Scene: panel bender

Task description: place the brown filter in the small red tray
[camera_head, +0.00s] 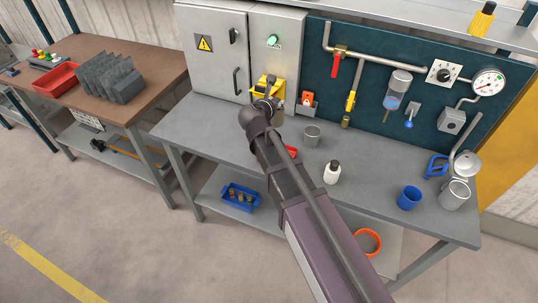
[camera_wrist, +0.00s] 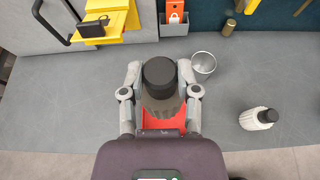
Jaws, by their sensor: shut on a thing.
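The brown filter (camera_wrist: 162,105), a ribbed grey-brown body with a dark round cap, is between the fingers of my gripper (camera_wrist: 160,88) in the wrist view. In the head view my gripper (camera_head: 266,104) is over the workbench in front of the grey cabinet, and the filter (camera_head: 278,114) shows only in part. The gripper is shut on the filter. The small red tray (camera_wrist: 160,125) shows below and behind the filter in the wrist view, mostly hidden. In the head view only an edge of the tray (camera_head: 292,151) shows beside my arm. The gap between filter and tray cannot be told.
A grey metal cup (camera_head: 312,134) and a white bottle (camera_head: 332,173) stand right of the tray. A blue cup (camera_head: 409,197) is farther right. A yellow bracket (camera_wrist: 108,20) juts from the cabinet. The bench (camera_wrist: 60,100) is clear at left.

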